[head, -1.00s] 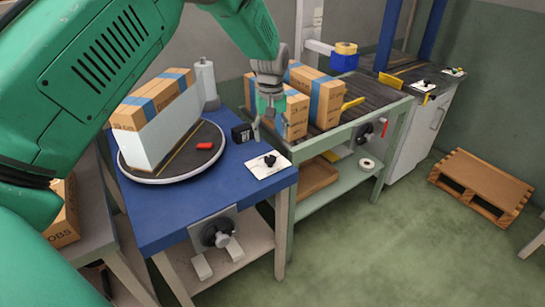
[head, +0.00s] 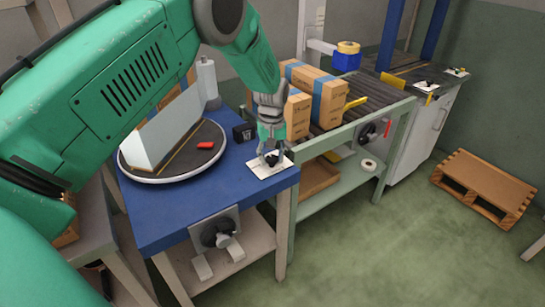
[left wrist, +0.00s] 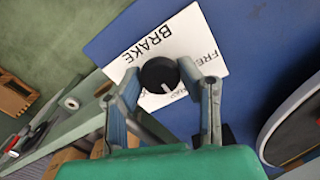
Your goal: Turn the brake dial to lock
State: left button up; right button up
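The brake dial (left wrist: 159,75) is a round black knob with a white mark, on a white card (left wrist: 140,35) printed "BRAKE" and "FREE". Another word on the card is partly hidden by a finger. The white mark points to the lower right in the left wrist view. In the head view the card (head: 259,172) lies on the front right corner of the blue table. My left gripper (head: 271,156) is over the dial, its fingers spread on either side. In the left wrist view the left gripper (left wrist: 158,78) looks open, with contact unclear. My right gripper is not in view.
The blue table (head: 180,215) holds a round turntable (head: 160,180) with a white-sided box, a red piece (head: 205,145) and a small black block (head: 243,133). A conveyor with cartons (head: 328,100) stands to the right. A pallet (head: 485,185) lies on the floor.

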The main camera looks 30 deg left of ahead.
pick_arm(q)
jog(key=shift+r+m, duration=0.1)
jog(key=shift+m, duration=0.2)
jog(key=shift+m+p, duration=0.75)
jog(key=shift+m, duration=0.15)
jog(key=m+p, duration=0.1)
jog(key=m, duration=0.1)
jog(key=shift+w+m, duration=0.1)
jog(key=shift+m, duration=0.3)
jog(key=m, duration=0.3)
jog(key=shift+m+p, duration=0.3)
jog(key=shift+p, duration=0.1)
jog(key=shift+m, duration=1.5)
jog(key=o, duration=1.2)
jog(key=shift+c, duration=0.2)
jog(key=shift+w, duration=0.1)
